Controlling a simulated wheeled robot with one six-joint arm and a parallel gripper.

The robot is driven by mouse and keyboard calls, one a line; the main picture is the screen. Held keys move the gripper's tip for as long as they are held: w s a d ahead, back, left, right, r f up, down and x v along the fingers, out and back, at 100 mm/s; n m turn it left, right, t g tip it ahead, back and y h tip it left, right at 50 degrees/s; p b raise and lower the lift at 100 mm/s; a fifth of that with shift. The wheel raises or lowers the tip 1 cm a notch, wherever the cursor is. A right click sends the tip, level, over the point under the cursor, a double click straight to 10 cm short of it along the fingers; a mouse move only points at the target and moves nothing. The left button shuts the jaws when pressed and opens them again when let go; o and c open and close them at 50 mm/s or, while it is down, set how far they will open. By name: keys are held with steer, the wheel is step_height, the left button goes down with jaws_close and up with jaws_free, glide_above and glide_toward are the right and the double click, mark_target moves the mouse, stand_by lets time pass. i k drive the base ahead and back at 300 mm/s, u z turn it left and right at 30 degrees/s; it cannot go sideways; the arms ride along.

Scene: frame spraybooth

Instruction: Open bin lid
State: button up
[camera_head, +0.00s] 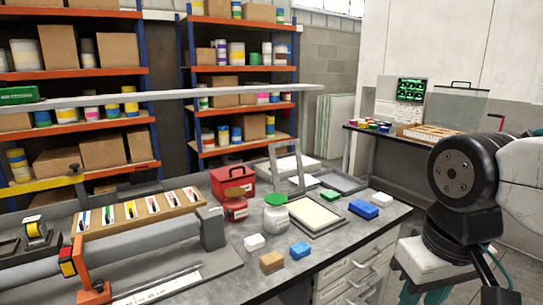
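I cannot tell any bin or bin lid for certain in this view. A red box (233,181) with a dark handle on top stands at the back of the grey workbench; it looks shut. A clear panel (455,107) with a dark handle stands upright behind a shallow wooden tray (427,133) on the far right bench; I cannot tell whether it is a lid. Part of my arm, with a dark round joint, fills the right side. My gripper is not in view, so its state and any hold are hidden.
The grey workbench (225,290) carries a red jar (235,208), a clear jar (276,216), a pen rack (135,212), small blocks and a roller assembly. Shelving with cans and cartons stands behind. A far bench (380,134) holds coloured pots. Some bench top is clear near the front.

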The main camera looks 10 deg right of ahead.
mark_target(225, 174)
steer(key=u, duration=0.1)
steer(key=i, duration=1.1)
steer(key=u, duration=0.65)
